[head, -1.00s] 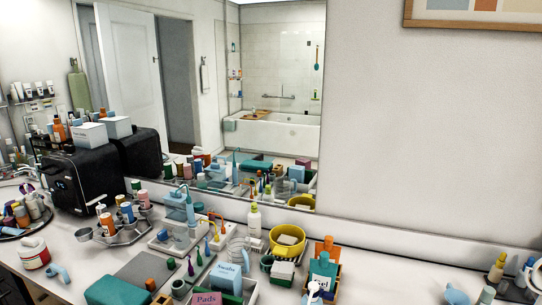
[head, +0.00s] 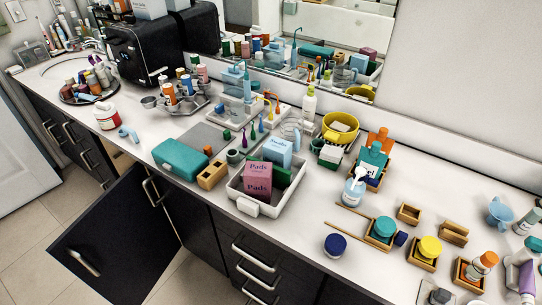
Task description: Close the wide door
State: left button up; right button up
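A dark cabinet door (head: 125,235) under the counter stands swung open, jutting out over the floor at the lower left of the head view. A pale bar handle (head: 84,262) is on it near its free edge. A small strip of the light brown cabinet inside (head: 122,162) shows behind the door's upper edge; the rest of the opening is hidden. Neither of my grippers is in view.
The counter (head: 330,190) is crowded with toiletries, including a white bin with a pink Pads box (head: 258,180). Dark fronts with handles (head: 255,257) run below it. Tiled floor (head: 45,230) is clear left of the door. A pale panel (head: 22,155) stands at far left.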

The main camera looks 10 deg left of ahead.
aim_at(121, 245)
jog(key=u, duration=1.8)
